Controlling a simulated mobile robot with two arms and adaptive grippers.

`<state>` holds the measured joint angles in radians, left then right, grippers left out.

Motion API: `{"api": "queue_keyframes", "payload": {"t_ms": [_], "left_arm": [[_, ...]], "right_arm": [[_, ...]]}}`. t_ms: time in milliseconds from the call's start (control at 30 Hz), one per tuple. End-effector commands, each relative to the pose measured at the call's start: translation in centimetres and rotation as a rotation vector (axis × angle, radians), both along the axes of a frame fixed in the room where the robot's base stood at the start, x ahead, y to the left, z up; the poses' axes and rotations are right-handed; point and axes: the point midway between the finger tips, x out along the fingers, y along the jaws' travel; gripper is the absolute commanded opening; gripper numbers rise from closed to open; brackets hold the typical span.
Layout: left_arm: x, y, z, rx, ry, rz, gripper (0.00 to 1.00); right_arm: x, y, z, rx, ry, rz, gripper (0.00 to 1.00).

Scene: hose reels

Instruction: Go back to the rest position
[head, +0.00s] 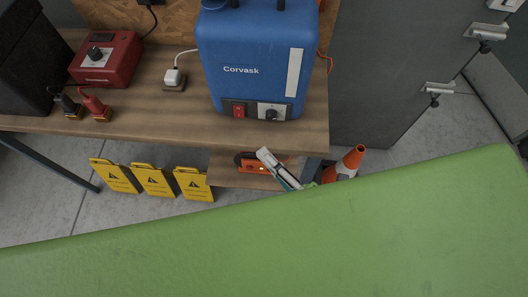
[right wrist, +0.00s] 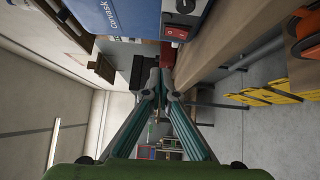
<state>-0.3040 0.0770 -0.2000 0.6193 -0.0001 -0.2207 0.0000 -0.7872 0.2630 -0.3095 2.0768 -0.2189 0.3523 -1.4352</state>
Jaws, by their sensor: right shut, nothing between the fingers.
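My right gripper (head: 272,163) shows in the middle of the head view, just off the front edge of the workbench (head: 170,105). It is shut and empty. In the right wrist view its teal fingers (right wrist: 166,66) come together, with nothing between them. My own green arm part fills the bottom of the head view and hides the floor and the rear of the gripper. My left gripper is not in view.
A blue Corvask machine (head: 250,60) and a red box (head: 107,60) stand on the workbench. Below are yellow warning signs (head: 154,181), an orange device (head: 245,163) on a lower shelf and a traffic cone (head: 345,163). A grey panel (head: 385,70) stands at right.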

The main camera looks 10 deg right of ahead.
Motion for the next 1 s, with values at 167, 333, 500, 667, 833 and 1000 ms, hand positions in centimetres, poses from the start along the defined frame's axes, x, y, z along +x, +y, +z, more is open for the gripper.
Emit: {"api": "queue_keyframes", "payload": {"t_ms": [167,333,500,667,833,1000], "left_arm": [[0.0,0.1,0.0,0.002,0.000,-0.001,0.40],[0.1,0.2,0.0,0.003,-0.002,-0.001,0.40],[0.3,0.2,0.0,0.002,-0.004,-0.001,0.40],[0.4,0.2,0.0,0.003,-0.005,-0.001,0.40],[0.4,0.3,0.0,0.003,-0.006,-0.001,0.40],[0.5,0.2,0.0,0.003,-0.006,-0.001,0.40]], "right_arm": [[0.0,0.0,0.0,0.000,0.000,0.000,0.00],[0.0,0.0,0.0,0.000,0.000,0.000,0.00],[0.1,-0.1,-0.5,0.003,0.013,-0.002,0.00],[0.5,-1.0,-6.2,0.051,0.160,-0.029,0.00],[-0.1,-3.7,-18.2,0.177,0.485,-0.134,0.00],[-3.1,-7.4,-30.4,0.338,0.829,-0.326,0.00]]}}
